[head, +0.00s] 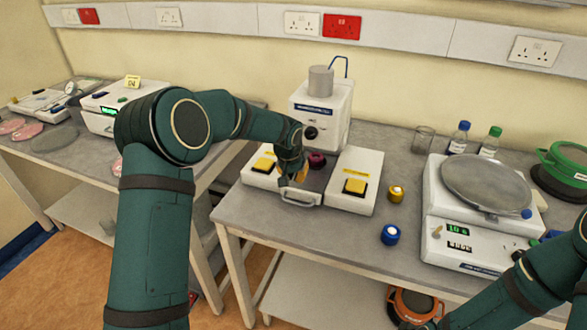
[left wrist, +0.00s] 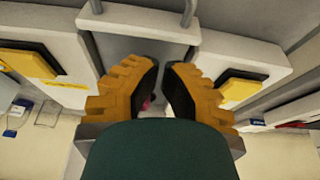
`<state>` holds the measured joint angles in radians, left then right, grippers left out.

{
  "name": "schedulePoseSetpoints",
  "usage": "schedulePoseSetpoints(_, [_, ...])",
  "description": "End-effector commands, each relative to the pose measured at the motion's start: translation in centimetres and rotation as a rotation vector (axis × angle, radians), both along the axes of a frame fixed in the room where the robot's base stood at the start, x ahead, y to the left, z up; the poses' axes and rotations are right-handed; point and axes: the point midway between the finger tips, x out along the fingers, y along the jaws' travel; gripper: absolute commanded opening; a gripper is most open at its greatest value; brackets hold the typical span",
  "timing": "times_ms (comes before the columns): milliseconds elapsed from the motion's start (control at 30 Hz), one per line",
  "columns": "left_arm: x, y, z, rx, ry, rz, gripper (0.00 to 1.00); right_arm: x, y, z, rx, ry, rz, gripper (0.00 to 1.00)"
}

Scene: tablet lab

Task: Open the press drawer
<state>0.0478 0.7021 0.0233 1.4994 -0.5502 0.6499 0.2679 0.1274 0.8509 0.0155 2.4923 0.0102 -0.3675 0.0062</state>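The press (head: 322,112) is a white unit with a grey cylinder on top, at the back of the middle bench. Its low drawer section lies in front, between two white blocks with yellow buttons. The drawer's handle (head: 299,197) projects from its front edge; its posts also show at the top of the left wrist view (left wrist: 187,12). My left gripper (head: 298,172) points down over the drawer, just behind the handle. Its yellow fingers (left wrist: 161,66) nearly meet at the tips, with nothing visible between them. Contact with the handle cannot be seen. My right gripper is out of view.
Yellow (head: 396,194) and blue (head: 390,234) small jars stand right of the press. A balance (head: 470,228) with a round pan, capped bottles (head: 459,138) and a glass beaker (head: 423,141) stand farther right. A separate bench (head: 62,150) with equipment is at left.

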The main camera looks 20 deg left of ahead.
Motion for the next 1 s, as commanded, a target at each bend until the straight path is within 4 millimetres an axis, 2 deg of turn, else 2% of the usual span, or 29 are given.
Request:
schedulePoseSetpoints(100, [0.7, 0.0, -2.0, 0.000, 0.001, -0.001, 0.00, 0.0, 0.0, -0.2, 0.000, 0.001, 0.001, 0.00])
schedulePoseSetpoints(333, [1.5, 0.0, -4.2, 0.000, 0.001, 0.000, 0.00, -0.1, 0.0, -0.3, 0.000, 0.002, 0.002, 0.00])
schedulePoseSetpoints(800, [1.5, -0.1, -4.5, 0.000, -0.001, 0.000, 0.00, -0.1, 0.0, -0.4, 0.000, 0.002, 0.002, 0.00])
schedulePoseSetpoints(1000, [0.8, 0.0, -4.6, 0.000, -0.001, 0.000, 0.00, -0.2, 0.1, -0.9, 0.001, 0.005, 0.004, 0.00])
